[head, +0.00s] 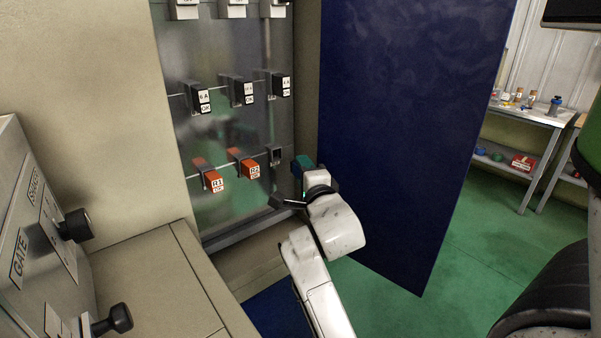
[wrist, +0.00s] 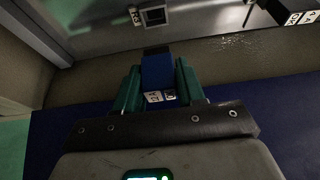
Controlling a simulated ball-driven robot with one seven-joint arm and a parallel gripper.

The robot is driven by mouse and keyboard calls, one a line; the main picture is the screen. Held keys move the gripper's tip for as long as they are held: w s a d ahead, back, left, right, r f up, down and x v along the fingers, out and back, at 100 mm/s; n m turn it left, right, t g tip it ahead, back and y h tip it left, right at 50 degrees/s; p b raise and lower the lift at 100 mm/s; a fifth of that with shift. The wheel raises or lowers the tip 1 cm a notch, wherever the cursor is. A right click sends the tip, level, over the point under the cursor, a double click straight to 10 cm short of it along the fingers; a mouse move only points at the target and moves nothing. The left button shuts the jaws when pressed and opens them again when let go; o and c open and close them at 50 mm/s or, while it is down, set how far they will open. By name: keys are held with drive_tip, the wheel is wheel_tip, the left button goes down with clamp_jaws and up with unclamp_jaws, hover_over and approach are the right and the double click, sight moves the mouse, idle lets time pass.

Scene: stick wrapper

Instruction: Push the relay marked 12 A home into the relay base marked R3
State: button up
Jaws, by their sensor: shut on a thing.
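My gripper (wrist: 158,78) is shut on a blue relay (wrist: 157,68), held between its two green fingers. An empty relay base (head: 274,155) sits at the right end of the lower rail, to the left of my gripper. In the wrist view this base (wrist: 153,16) lies ahead of the relay, apart from it.
Two orange relays (head: 211,178) (head: 247,165) sit in bases left of the empty one. Black relays (head: 201,98) with white labels fill the rail above. A dark blue cabinet door (head: 400,130) stands open close to my gripper's right. A beige console (head: 40,235) is at left.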

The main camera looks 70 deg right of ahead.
sight(292, 169)
drive_tip(key=shift+w, duration=0.1)
drive_tip(key=shift+w+d+b, duration=0.4)
drive_tip(key=shift+w+d, duration=0.1)
drive_tip(key=shift+w, duration=0.25)
drive_tip(key=shift+w+d+b, duration=0.35)
drive_tip(key=shift+w+d, duration=0.1)
drive_tip(key=shift+w, duration=0.35)
drive_tip(key=shift+w+d+b, duration=0.4)
drive_tip(key=shift+w+d, duration=0.1)
drive_tip(key=shift+w, duration=0.25)
drive_tip(key=shift+b, duration=0.5)
drive_tip(key=shift+w+d+b, duration=0.45)
drive_tip(key=shift+w+d, duration=0.1)
drive_tip(key=shift+w, duration=0.35)
idle(0.7)
drive_tip(key=o, duration=1.1)
drive_tip(key=shift+o, duration=0.2)
drive_tip(key=b+v, duration=0.2)
drive_tip(key=v, duration=0.8)
drive_tip(key=shift+s+a, duration=0.2)
drive_tip(key=shift+a, duration=0.1)
